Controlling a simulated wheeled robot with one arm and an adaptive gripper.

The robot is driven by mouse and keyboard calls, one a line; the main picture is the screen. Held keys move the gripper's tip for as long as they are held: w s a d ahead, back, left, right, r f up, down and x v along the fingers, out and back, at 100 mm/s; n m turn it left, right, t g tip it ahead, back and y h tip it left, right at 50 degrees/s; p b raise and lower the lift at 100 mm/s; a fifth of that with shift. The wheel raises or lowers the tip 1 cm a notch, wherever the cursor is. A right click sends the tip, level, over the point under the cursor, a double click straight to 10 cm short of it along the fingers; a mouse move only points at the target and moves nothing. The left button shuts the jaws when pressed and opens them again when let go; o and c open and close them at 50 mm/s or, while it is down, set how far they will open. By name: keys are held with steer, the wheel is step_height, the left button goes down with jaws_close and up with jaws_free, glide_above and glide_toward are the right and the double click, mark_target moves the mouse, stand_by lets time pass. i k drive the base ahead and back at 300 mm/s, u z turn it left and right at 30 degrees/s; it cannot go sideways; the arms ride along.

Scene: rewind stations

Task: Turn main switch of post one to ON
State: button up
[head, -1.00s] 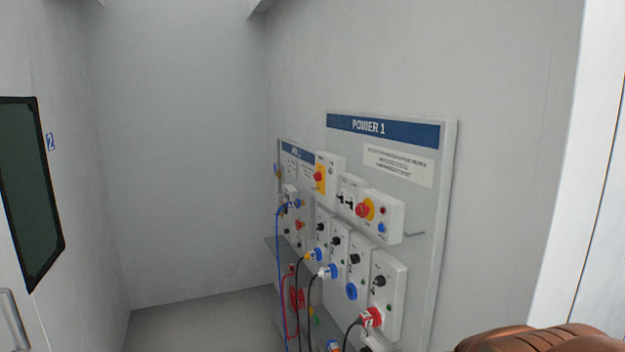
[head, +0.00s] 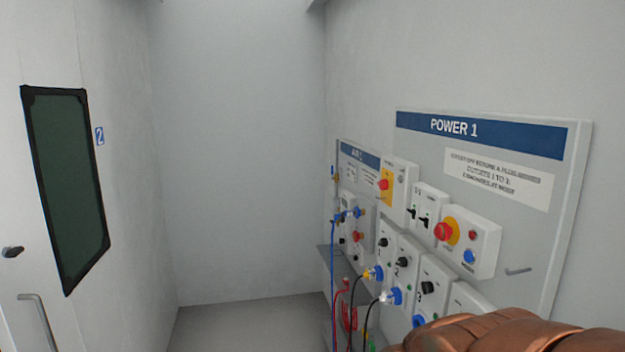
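The POWER 1 board (head: 560,225) is on the right wall, seen at a slant. At its upper left is a white box with a yellow plate and a red knob (head: 384,184), which looks like the main switch. Its lettering and the knob's position are too small to read. Right of it are a box with two black switches (head: 424,212) and a box with a red mushroom button (head: 443,231) on a yellow ring and a blue button. My gripper is not in view; a copper-coloured part of my arm covers the bottom right corner.
Below are numbered outlet boxes with black knobs (head: 428,287) and plugged cables. Beyond is an AIR board (head: 366,157) with a blue hose hanging. A door with a dark window (head: 68,185) is on the left. The floor (head: 240,325) ahead is clear.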

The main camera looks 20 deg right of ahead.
mark_target(384, 184)
steer(key=u, duration=0.45)
steer(key=i, duration=1.85)
steer(key=u, duration=0.05)
